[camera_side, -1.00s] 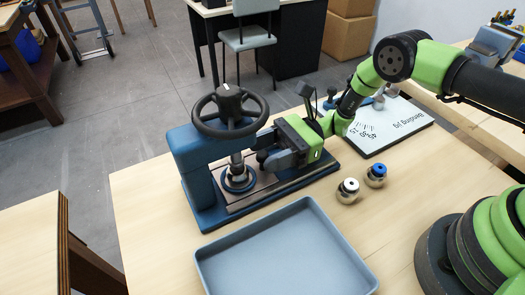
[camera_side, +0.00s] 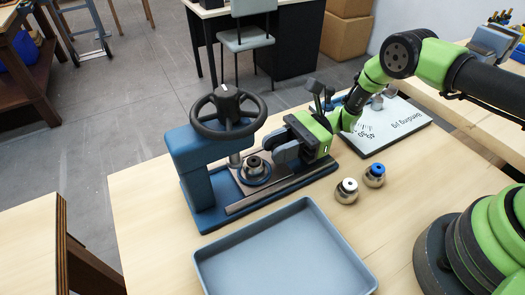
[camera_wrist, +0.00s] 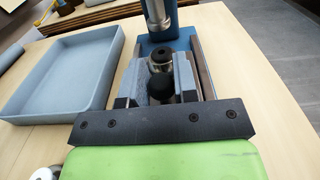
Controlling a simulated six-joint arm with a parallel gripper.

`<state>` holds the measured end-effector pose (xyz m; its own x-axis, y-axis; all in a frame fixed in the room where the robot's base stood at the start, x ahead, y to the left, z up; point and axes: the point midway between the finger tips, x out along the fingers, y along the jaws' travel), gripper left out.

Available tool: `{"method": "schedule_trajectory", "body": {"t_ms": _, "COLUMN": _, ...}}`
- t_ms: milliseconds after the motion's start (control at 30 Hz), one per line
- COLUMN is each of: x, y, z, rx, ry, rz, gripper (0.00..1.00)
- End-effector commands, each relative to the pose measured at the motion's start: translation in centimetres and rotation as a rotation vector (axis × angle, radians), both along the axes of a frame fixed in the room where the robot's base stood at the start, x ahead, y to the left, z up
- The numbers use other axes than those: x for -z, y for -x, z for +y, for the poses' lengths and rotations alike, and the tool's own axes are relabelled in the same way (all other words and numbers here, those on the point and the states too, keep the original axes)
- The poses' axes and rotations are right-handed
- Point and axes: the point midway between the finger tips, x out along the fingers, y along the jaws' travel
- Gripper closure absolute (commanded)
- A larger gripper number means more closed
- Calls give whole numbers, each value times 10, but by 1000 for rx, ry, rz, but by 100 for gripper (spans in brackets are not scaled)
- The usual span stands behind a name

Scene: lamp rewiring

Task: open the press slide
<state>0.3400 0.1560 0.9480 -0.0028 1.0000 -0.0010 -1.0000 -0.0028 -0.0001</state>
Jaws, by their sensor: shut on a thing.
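The blue press (camera_side: 200,170) stands on the table with a black handwheel (camera_side: 228,112) on top. Its metal slide (camera_side: 236,186) is drawn out along the blue base, towards the right. A blue ring on the slide holds a small dark-topped metal part (camera_side: 254,165), clear to the right of the ram. In the wrist view the part (camera_wrist: 160,62) stands just beyond a black knob (camera_wrist: 189,88). My gripper (camera_side: 282,150) is shut on this slide knob; its grey fingers (camera_wrist: 161,90) stand on either side of it.
A grey-blue empty tray (camera_side: 285,250) lies in front of the press. Two small round metal parts, one white-topped (camera_side: 347,190) and one blue-topped (camera_side: 375,175), stand to the right. The bending jig board (camera_side: 395,128) lies behind them.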

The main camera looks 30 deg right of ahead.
Motion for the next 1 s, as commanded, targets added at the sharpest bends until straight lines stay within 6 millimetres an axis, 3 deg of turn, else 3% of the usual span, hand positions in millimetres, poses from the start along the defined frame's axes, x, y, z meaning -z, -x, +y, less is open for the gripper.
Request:
{"method": "schedule_trajectory", "body": {"t_ms": 100, "x": 0, "y": -2, "z": -38, "rx": 12, "ry": -3, "rz": -1, "gripper": 100}}
{"method": "schedule_trajectory", "body": {"t_ms": 300, "x": -1, "y": -2, "z": -81, "rx": 10, "ry": -3, "rz": -3, "gripper": 100}}
{"method": "schedule_trajectory", "body": {"t_ms": 433, "x": -1, "y": -1, "z": -92, "rx": 7, "ry": -2, "rz": -2, "gripper": 100}}
{"method": "schedule_trajectory", "body": {"t_ms": 733, "x": -1, "y": 0, "z": -92, "rx": 4, "ry": -2, "rz": -1, "gripper": 100}}
{"method": "schedule_trajectory", "body": {"t_ms": 767, "x": -1, "y": 0, "z": -92, "rx": 3, "ry": -2, "rz": -1, "gripper": 66}}
{"method": "schedule_trajectory", "body": {"t_ms": 833, "x": -1, "y": 0, "z": -92, "rx": 3, "ry": -1, "rz": -1, "gripper": 50}}
{"method": "schedule_trajectory", "body": {"t_ms": 1000, "x": 0, "y": 0, "z": -92, "rx": 3, "ry": -1, "rz": 0, "gripper": 47}}
